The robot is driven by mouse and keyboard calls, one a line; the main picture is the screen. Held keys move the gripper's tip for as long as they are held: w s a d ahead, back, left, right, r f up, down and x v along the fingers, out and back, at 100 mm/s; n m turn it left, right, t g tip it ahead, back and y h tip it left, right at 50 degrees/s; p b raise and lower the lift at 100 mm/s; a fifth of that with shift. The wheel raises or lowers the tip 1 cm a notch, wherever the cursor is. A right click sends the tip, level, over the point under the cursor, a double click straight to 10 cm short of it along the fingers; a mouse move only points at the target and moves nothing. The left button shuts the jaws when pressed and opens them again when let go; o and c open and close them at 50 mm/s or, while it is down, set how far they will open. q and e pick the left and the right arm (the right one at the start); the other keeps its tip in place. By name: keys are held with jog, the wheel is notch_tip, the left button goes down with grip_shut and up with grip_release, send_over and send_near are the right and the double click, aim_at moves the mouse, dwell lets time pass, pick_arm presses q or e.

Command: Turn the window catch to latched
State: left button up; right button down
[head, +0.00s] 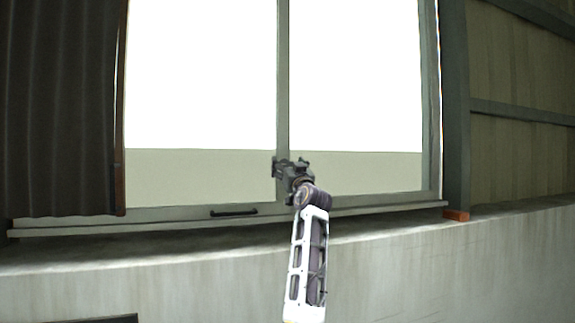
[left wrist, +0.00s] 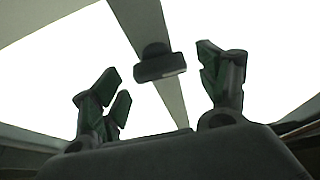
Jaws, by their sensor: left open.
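The window catch (left wrist: 160,66) is a dark block with a rounded hub, on the grey upright bar of the window (left wrist: 140,18). In the left wrist view it appears between the fingers of my left gripper (left wrist: 163,82), which are spread apart. I see no contact with it. In the head view my left gripper (head: 290,168) is in front of the window's middle upright (head: 283,80) and largely hides the catch. I cannot tell there which way the catch is turned. My right gripper is not in view.
A black bar handle (head: 233,212) sits on the window's bottom rail, left of my left arm. A dark corrugated curtain or panel (head: 60,110) covers the left side. A concrete ledge (head: 150,248) runs below the window. A grey post (head: 455,100) stands at the right.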

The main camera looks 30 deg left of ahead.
pick_arm(q)
jog(key=shift+w+a+r, duration=0.1)
jog(key=shift+w+a, duration=0.05)
jog(key=shift+a, duration=0.1)
jog(key=shift+c, duration=0.9)
jog(key=c, duration=0.9)
jog(key=shift+o, duration=0.2)
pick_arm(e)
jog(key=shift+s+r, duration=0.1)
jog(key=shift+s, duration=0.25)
